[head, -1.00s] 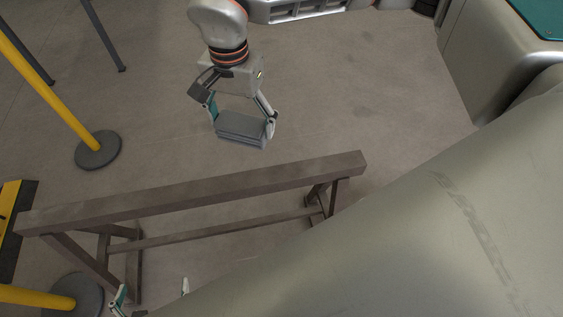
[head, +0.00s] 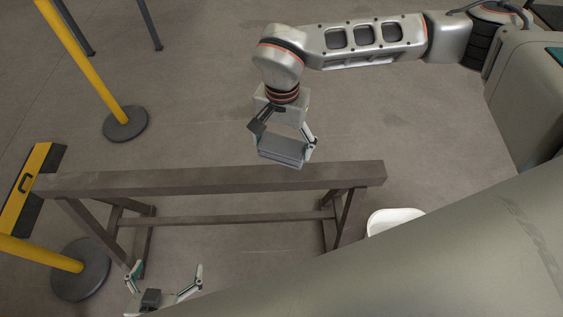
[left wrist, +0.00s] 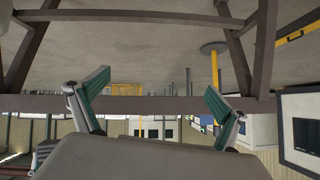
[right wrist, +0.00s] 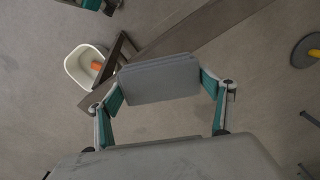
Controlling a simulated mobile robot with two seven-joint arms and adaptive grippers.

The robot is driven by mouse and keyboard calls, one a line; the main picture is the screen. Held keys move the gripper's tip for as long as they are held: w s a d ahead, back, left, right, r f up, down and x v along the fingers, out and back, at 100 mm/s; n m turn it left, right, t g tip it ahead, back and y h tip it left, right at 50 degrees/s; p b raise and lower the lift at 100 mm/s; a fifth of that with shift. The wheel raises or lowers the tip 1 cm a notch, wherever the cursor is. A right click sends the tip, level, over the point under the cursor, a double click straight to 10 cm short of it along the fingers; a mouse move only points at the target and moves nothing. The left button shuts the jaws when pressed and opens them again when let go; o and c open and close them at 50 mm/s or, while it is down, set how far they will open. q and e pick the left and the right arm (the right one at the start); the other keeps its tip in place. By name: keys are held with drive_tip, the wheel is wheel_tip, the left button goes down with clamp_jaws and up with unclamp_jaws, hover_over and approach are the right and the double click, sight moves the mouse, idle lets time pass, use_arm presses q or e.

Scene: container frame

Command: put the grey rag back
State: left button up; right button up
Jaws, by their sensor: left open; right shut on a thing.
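The grey rag (head: 279,154) is a folded, flat block held between the fingers of my right gripper (head: 284,148). In the head view it overlaps the far edge of a brown trestle beam (head: 150,181); I cannot tell its height above it. The rag also fills the middle of the right wrist view (right wrist: 160,80), with a finger at each end. My left gripper (head: 164,270) is open and empty at the lower left, on the near side of the trestle. Its spread fingers show in the left wrist view (left wrist: 155,98).
A white tub (head: 388,219) stands on the floor near the trestle's right end; it holds an orange thing (right wrist: 96,66). Yellow posts on dark round bases (head: 125,124) and a yellow-and-black case (head: 32,180) stand left. The beam top looks bare.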

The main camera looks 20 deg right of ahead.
sight(282, 153)
wheel_tip(282, 153, down, 4)
drive_tip(key=shift+r, duration=0.2)
drive_tip(key=shift+f+b, duration=0.3)
drive_tip(key=shift+f, duration=0.4)
wheel_tip(282, 153, down, 4)
drive_tip(key=shift+r+b, duration=0.25)
drive_tip(key=shift+b, duration=0.1)
drive_tip(key=shift+f, duration=0.1)
drive_tip(key=shift+f, duration=0.15)
drive_tip(key=o, duration=1.1)
